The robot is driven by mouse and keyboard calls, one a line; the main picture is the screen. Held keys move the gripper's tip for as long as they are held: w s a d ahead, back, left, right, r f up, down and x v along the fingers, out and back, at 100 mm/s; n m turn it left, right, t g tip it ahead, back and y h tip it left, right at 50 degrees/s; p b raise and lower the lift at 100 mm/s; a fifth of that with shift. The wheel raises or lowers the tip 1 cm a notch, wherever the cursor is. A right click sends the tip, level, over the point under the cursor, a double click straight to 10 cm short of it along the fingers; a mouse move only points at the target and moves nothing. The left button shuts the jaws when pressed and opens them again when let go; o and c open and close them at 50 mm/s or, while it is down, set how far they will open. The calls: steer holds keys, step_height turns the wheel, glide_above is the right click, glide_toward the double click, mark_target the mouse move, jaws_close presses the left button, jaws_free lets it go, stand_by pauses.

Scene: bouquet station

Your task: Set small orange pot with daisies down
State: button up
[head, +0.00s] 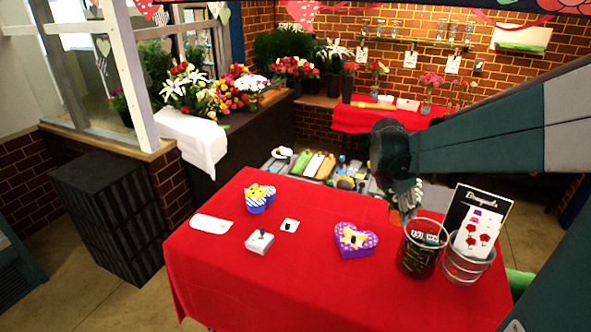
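My gripper (405,208) points down over the right back part of the red-covered table (290,299). It is small, dark and partly hidden by my arm's wrist. A small orange patch (394,217) shows at its fingertips; it may be part of the small orange pot, but I cannot make out a pot or daisies. Whether the fingers are open or closed on something is not clear. No other orange pot with daisies is recognisable on the table.
A blue-white box with yellow contents (258,199), a purple heart box (355,241), a small white box (259,241) and a white card (211,224) lie on the table. A dark glass container (418,259), a clear bucket (466,267) and a black sign (459,211) stand right. The table's front is clear.

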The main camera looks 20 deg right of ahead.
steer(key=w+d+f+p, duration=0.25)
steer(key=w+d, duration=0.25)
steer(key=w, duration=0.6)
steer(key=w+d+f+p, duration=0.1)
steer(key=w+d+p, duration=0.3)
steer(key=w, duration=0.8)
steer(key=shift+m, duration=0.4)
steer(key=shift+s+d+f+b, duration=0.1)
steer(key=shift+f+b, duration=0.1)
steer(key=shift+f, duration=0.65)
steer(key=shift+s+d+f+b, duration=0.1)
steer(key=shift+d+f+b, duration=0.1)
steer(key=shift+f, duration=0.65)
steer(key=shift+d+f+b, duration=0.1)
steer(key=shift+f+b, duration=0.1)
steer(key=shift+f, duration=0.65)
steer(key=shift+f, duration=3.1)
steer(key=shift+f+p, duration=0.35)
steer(key=shift+f, duration=1.5)
steer(key=shift+f, duration=0.25)
